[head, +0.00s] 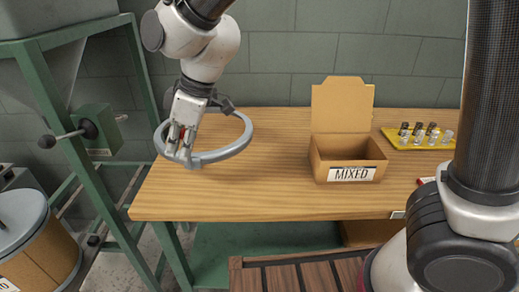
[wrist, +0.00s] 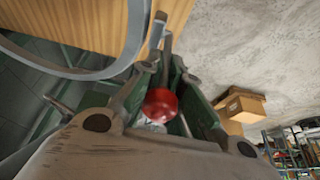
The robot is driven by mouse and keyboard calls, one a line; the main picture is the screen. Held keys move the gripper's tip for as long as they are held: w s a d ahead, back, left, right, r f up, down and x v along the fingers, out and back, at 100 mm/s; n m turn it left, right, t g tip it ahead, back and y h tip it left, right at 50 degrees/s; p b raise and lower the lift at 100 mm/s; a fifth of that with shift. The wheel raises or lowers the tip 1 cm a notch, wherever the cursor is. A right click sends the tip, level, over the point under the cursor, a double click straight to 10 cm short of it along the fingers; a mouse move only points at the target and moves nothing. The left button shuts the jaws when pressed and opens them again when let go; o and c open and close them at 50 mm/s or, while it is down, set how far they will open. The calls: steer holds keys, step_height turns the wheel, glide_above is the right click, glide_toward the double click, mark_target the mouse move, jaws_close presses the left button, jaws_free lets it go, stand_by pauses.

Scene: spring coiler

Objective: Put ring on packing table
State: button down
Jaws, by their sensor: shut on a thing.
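A grey ring (head: 222,153) is in the head view at the left part of the wooden packing table (head: 270,205). My gripper (head: 181,154) is shut on the ring's near left side. The ring looks roughly level and overlaps the table's left edge in the picture. I cannot tell whether it touches the tabletop or hangs just above it. In the wrist view the ring (wrist: 62,70) curves away to the upper left from the fingers, with the table (wrist: 110,25) behind it. A red ball-shaped part (wrist: 160,105) shows between the finger links.
An open cardboard box marked MIXED (head: 347,160) stands mid-table. A yellow tray (head: 415,138) with several small bottles is at the back right. A green frame (head: 75,135) with a lever and a drum (head: 35,240) stand left of the table. The table's middle front is clear.

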step_height(320, 180, down, 10)
stand_by(0.5)
steer(key=shift+f, duration=0.1)
steer(key=c, duration=1.6)
jaws_free()
